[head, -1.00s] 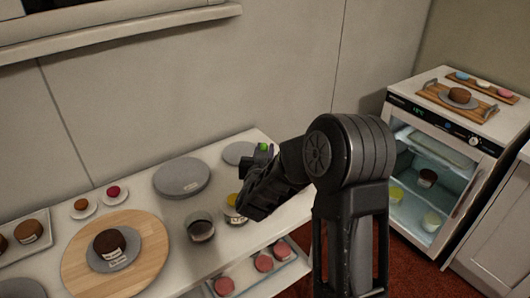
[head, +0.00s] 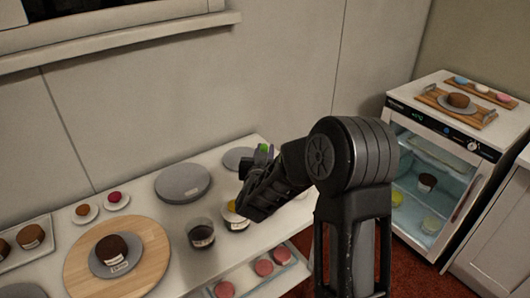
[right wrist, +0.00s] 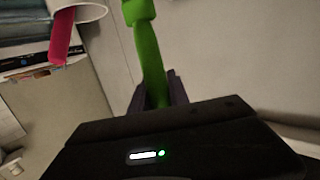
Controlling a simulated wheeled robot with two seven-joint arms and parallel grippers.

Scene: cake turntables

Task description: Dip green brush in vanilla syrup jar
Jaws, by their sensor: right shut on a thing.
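My right gripper (head: 250,196) is over the right part of the counter, beside two small jars. It is shut on the green brush (right wrist: 148,60), which stands out from between the fingers in the right wrist view. In the head view a bit of green brush (head: 264,148) shows above the gripper. One glass jar (head: 201,235) with dark contents and a white label is left of the gripper. A second jar (head: 234,220) with yellow contents is partly hidden by the gripper. The labels are too small to read. My left gripper is not in view.
A grey turntable (head: 183,183) stands behind the jars, with a smaller grey disc (head: 238,158) to its right. A wooden board (head: 150,270) holds a chocolate cake at left. Pink cakes lie on a shelf (head: 245,283) below. A fridge (head: 440,170) stands at right.

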